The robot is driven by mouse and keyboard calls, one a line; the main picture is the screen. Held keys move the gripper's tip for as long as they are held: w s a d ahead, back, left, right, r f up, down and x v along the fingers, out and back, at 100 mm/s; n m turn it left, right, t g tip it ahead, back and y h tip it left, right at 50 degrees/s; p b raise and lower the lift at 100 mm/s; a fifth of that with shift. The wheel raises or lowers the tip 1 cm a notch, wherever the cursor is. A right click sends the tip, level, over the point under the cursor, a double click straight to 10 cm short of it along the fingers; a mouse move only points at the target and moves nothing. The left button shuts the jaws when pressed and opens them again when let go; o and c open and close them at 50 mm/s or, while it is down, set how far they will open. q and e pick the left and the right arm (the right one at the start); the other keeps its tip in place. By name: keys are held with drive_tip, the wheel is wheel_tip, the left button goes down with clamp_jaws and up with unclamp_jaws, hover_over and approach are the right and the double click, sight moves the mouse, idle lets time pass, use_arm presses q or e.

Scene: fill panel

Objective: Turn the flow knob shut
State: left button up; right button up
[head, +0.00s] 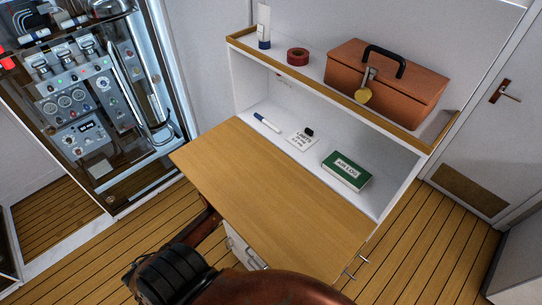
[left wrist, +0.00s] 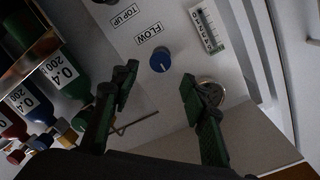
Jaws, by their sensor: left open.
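The flow knob (left wrist: 160,59) is a round blue knob with a small pale pointer line, on a pale panel (left wrist: 190,58) in the left wrist view. A FLOW label (left wrist: 150,32) sits just above it. My left gripper (left wrist: 157,88) is open and empty. Its two dark green fingers stand apart, one to the lower left of the knob and one to its lower right in the picture. I cannot tell the remaining distance to the knob. The head view does not show the flow knob or either gripper clearly.
In the left wrist view, a TOP UP label (left wrist: 123,15), a scale gauge (left wrist: 207,27) and a round metal fitting (left wrist: 210,92) are near the knob. Labelled cylinders (left wrist: 65,80) stand at left. The head view shows a desk (head: 270,190) and an equipment rack (head: 85,100).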

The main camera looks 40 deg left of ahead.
use_arm(q)
drive_tip(key=s, duration=0.5)
drive_tip(key=shift+a+r, duration=0.1)
drive_tip(key=shift+a, duration=0.2)
